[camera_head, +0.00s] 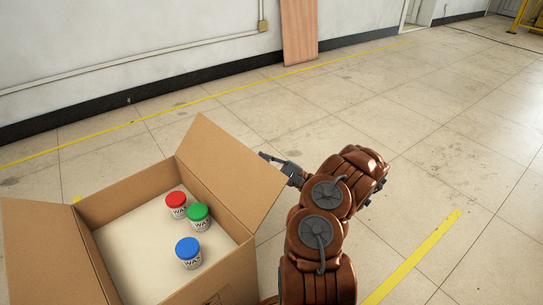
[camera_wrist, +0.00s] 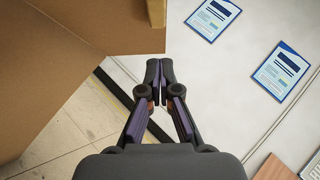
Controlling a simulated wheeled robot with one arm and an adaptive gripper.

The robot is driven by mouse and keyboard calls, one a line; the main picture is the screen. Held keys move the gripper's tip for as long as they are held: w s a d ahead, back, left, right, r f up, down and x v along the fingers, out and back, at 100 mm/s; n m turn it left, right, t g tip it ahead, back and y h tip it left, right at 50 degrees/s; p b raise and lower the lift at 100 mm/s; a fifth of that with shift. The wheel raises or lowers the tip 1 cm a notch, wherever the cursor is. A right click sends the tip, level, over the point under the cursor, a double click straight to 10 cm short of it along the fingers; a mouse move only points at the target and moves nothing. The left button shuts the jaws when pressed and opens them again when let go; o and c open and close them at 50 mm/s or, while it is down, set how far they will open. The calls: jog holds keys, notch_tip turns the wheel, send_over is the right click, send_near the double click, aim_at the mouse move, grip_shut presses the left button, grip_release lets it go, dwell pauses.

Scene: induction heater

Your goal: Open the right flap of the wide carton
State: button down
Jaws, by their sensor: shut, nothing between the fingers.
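The wide carton (camera_head: 220,275) stands open at the lower left of the head view. Its right flap (camera_head: 230,172) is raised and leans outward to the right. Its left flap (camera_head: 38,250) is spread out to the left. My gripper (camera_head: 264,156) is at the outer side of the right flap, by its upper edge, with its fingers shut and empty. In the wrist view, the shut fingertips (camera_wrist: 160,68) are just right of brown cardboard (camera_wrist: 60,65). I cannot tell whether they touch it.
Inside the carton stand jars with red (camera_head: 176,199), green (camera_head: 198,212) and blue (camera_head: 188,248) lids. A wooden board (camera_head: 299,32) leans on the wall. Tiled floor right of my arm is clear. The wrist view shows wall posters (camera_wrist: 213,19).

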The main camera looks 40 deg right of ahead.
aim_at(249, 150)
jog(key=shift+w+a+r+p, duration=0.35)
jog(key=shift+a+r+p, duration=0.05)
jog(key=shift+a+r, duration=0.35)
jog(key=shift+w+a+r+p, duration=0.35)
jog(key=shift+a+r+p, duration=0.1)
jog(key=shift+a+r, duration=0.25)
jog(key=shift+w+a+r+p, duration=0.35)
jog(key=shift+a+r+p, duration=0.05)
jog(key=shift+a+r, duration=0.35)
